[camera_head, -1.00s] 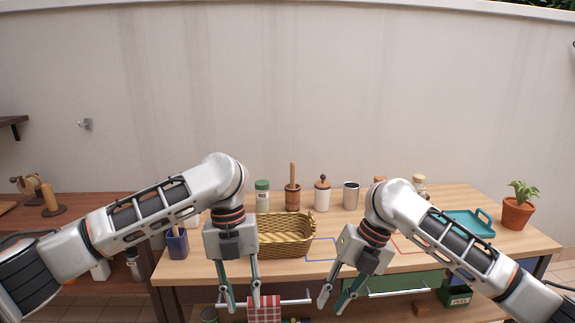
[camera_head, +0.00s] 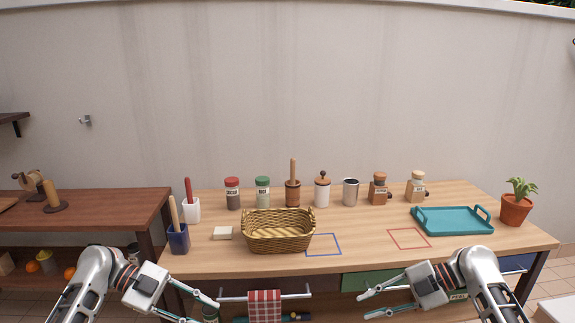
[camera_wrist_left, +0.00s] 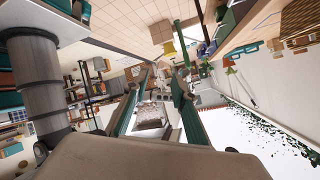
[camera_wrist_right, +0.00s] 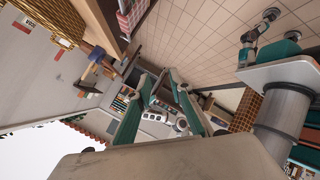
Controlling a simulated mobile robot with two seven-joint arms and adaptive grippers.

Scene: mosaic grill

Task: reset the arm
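My left gripper (camera_head: 206,311) is low in the head view, in front of the table's front edge at left of centre. Its two fingers are apart with nothing between them, as the left wrist view (camera_wrist_left: 163,80) also shows. My right gripper (camera_head: 364,307) is low at right of centre, also in front of the table edge and pointing left. Its fingers are apart and empty, and they show in the right wrist view (camera_wrist_right: 162,78). Both arms are folded low near the bottom of the head view, clear of the tabletop.
The wooden table (camera_head: 370,255) holds a wicker basket (camera_head: 278,232), a teal tray (camera_head: 452,221), a potted plant (camera_head: 516,207), and several jars and mills along the back. A checked towel (camera_head: 264,305) hangs on a front rail. A dark wooden side table (camera_head: 100,212) stands at left.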

